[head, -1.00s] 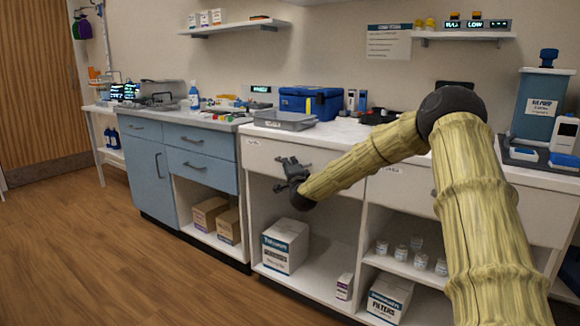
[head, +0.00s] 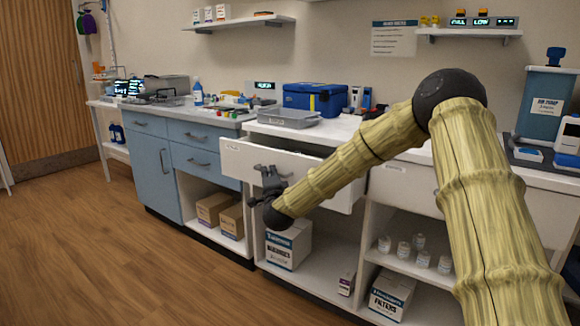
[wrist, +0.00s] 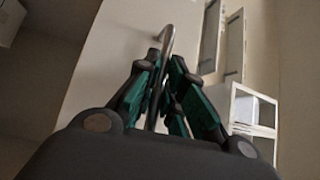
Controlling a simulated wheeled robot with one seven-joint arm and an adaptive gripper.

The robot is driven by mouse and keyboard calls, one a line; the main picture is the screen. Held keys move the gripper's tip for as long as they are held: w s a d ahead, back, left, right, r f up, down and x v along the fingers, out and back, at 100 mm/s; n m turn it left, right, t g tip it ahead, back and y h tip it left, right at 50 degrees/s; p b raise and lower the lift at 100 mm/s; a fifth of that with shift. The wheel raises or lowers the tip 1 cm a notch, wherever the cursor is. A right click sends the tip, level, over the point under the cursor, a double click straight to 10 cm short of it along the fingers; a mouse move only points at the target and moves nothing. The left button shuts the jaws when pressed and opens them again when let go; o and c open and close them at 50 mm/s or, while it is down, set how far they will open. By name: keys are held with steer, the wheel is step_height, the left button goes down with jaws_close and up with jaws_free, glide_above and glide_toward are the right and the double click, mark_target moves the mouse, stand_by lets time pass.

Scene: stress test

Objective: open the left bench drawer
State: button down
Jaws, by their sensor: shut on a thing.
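The left bench drawer (head: 240,158) is a white drawer under the white worktop, and it stands pulled out from the bench in the head view. Its open top shows a dark gap behind the front panel. My gripper (head: 268,178) is at the drawer front. In the wrist view my gripper (wrist: 166,88) has its green-padded fingers closed around the metal bar handle (wrist: 165,45). The drawer front (wrist: 115,55) fills the upper middle of that view. In the head view the handle is hidden behind my gripper.
A grey tray (head: 288,118) and a blue case (head: 315,98) stand on the worktop above. A white box (head: 288,245) sits on the open shelf below the drawer. Blue drawers (head: 203,160) are at the left. The wooden floor (head: 110,250) in front is clear.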

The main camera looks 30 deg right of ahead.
steer(key=s+a, duration=0.4)
steer(key=a, duration=0.4)
steer(key=s+a+p, duration=0.1)
steer(key=s+a, duration=0.3)
steer(key=a, duration=0.3)
steer(key=shift+a+f, duration=0.15)
steer(key=shift+a, duration=0.2)
steer(key=shift+s, duration=0.1)
steer(key=c, duration=1.8)
jaws_free()
steer(key=shift+s, duration=0.1)
steer(key=v, duration=1.1)
steer(key=shift+s+a, duration=0.15)
steer(key=shift+s, duration=0.2)
